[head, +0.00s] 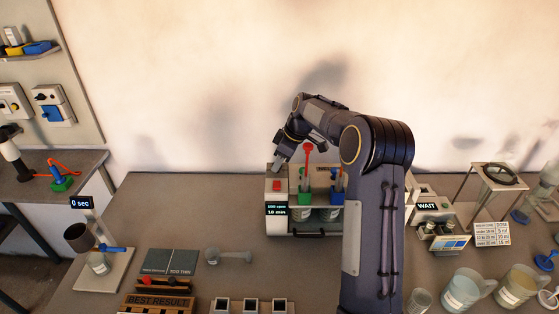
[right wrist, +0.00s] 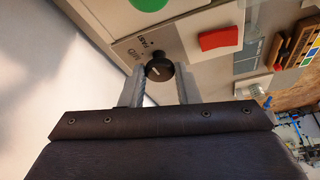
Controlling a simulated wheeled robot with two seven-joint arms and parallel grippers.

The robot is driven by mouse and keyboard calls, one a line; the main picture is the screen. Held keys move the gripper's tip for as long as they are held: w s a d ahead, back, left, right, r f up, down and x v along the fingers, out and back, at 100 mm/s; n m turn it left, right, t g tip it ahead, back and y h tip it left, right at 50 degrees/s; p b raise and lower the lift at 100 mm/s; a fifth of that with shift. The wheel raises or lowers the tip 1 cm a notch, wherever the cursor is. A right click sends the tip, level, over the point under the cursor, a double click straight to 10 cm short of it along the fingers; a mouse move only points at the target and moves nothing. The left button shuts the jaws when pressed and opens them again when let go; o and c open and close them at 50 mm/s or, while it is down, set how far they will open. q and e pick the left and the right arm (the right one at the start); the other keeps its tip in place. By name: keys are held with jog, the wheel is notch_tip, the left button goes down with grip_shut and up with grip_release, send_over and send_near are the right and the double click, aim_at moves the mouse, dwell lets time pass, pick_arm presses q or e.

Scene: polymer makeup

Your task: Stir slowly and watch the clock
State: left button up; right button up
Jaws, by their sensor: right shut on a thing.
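The stirring machine (head: 277,226) stands at the back middle of the table, with a red button (head: 277,186) and a display (head: 276,210) that seems to read 100 rpm and 10 min. Two jars (head: 306,214) with a green and a blue top stand in it. My right gripper (head: 280,163) reaches down to the machine's top left. In the right wrist view its fingers close on a black knob (right wrist: 158,71) marked with speed words, FAST and MID. The red button (right wrist: 221,39) also shows there. My left gripper is not in view.
A stand with a "0 sec" display (head: 81,202) and a cup is at the left. A device showing WAIT (head: 427,206) stands right of my arm. Beakers (head: 465,291) are at the front right. A wooden BEST RESULT rack (head: 158,303) is at the front left.

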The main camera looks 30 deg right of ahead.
jog(key=n+y+p, duration=0.1)
jog(key=n, duration=0.2)
jog(key=shift+w+d+r+g, duration=0.1)
jog(key=shift+d+g, duration=0.05)
jog(key=shift+g, duration=0.25)
jog(key=n+g+p, duration=0.1)
jog(key=n+p, duration=0.1)
jog(key=shift+w+r+n, duration=0.1)
jog(key=shift+n, duration=0.3)
jog(key=n+g+p, duration=0.1)
jog(key=n, duration=0.2)
jog(key=shift+w+n+y+p, duration=0.15)
jog(key=shift+n+y+p, duration=0.15)
jog(key=shift+y+p, duration=0.1)
jog(key=n+g, duration=0.1)
jog(key=n, duration=0.1)
jog(key=shift+w+n, duration=0.15)
jog(key=shift+n, duration=0.15)
jog(key=shift+f+n+g+h, duration=0.15)
jog(key=shift+n+g, duration=0.2)
jog(key=shift+n, duration=0.35)
jog(key=shift+f+n+g+h, duration=0.15)
jog(key=shift+n+g, duration=0.2)
jog(key=shift+n, duration=0.35)
jog(key=shift+r, duration=0.15)
jog(key=o, duration=1)
jog(key=shift+c, duration=0.2)
